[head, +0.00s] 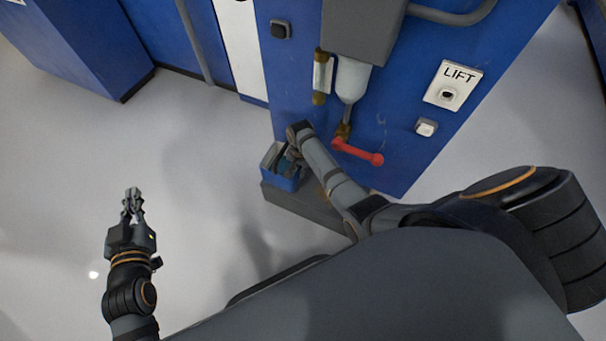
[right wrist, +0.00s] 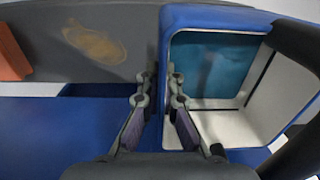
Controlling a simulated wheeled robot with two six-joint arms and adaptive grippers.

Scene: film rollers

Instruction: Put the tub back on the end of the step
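The tub (head: 284,180) is a blue open box with a pale inside, at the left end of the dark grey step (head: 308,207) in the head view. In the right wrist view the tub (right wrist: 214,18) fills the right side, with a teal patch inside. My right gripper (right wrist: 162,78) has one finger on each side of the tub's near wall, one inside and one outside, close against it. I cannot tell whether the tub rests on the step or hangs slightly above it. My left gripper (head: 132,192) is empty over the floor, its fingertips close together.
A blue cabinet (head: 400,150) stands right behind the step. It carries a red handle (head: 357,151), a grey-white cylinder (head: 351,80) and a LIFT plate (head: 453,86). The step top bears a brown stain (right wrist: 95,44). The pale floor (head: 190,140) on the left is clear.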

